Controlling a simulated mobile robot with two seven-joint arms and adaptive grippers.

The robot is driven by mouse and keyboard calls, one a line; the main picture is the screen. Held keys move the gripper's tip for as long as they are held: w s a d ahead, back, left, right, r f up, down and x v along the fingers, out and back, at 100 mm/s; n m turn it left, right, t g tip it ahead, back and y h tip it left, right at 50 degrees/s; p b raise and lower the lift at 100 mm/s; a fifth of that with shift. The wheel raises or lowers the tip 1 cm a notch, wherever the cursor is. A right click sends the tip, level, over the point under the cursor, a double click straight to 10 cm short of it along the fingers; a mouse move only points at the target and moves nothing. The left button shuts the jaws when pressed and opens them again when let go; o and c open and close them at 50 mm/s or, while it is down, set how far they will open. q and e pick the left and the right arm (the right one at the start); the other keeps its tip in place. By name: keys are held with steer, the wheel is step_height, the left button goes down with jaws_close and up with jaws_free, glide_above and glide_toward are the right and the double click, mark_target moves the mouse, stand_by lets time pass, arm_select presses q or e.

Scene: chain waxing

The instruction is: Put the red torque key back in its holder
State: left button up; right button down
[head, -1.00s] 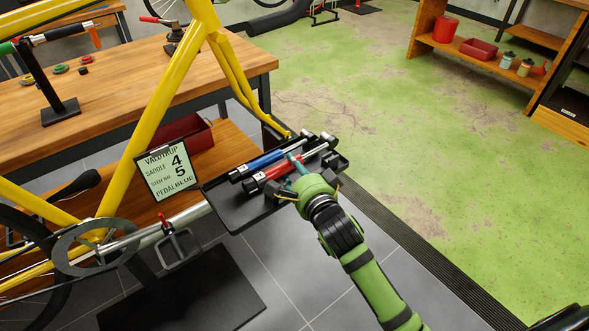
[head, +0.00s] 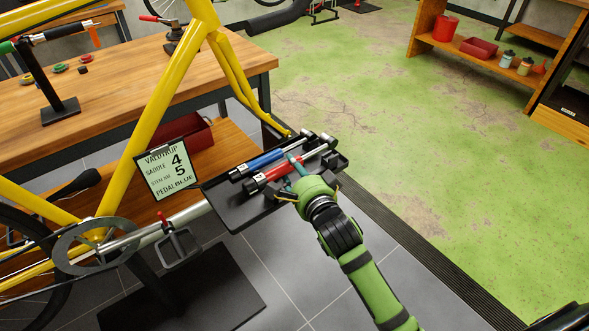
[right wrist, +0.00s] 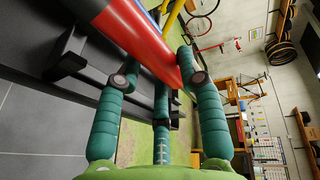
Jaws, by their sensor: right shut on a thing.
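The red torque key (head: 270,175) has a red handle with a black end and a silver shaft. In the head view it lies along the black tray-like holder (head: 237,217), beside the blue torque key (head: 263,160) and roughly parallel to it. My right gripper (head: 294,170) is shut on the red key near the middle. My left gripper is not in view.
A yellow bike frame (head: 160,95) and an order card (head: 167,172) stand left of the holder. A wooden workbench (head: 125,75) is behind, with a red bin (head: 185,140) below it. Green floor (head: 420,150) to the right is clear.

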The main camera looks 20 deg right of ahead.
steer(key=shift+f, duration=0.1)
stand_by(0.4)
steer(key=shift+f+b, duration=0.8)
steer(key=shift+f, duration=0.75)
steer(key=shift+r, duration=0.1)
steer(key=shift+p, duration=0.35)
steer(key=c, duration=0.7)
jaws_free()
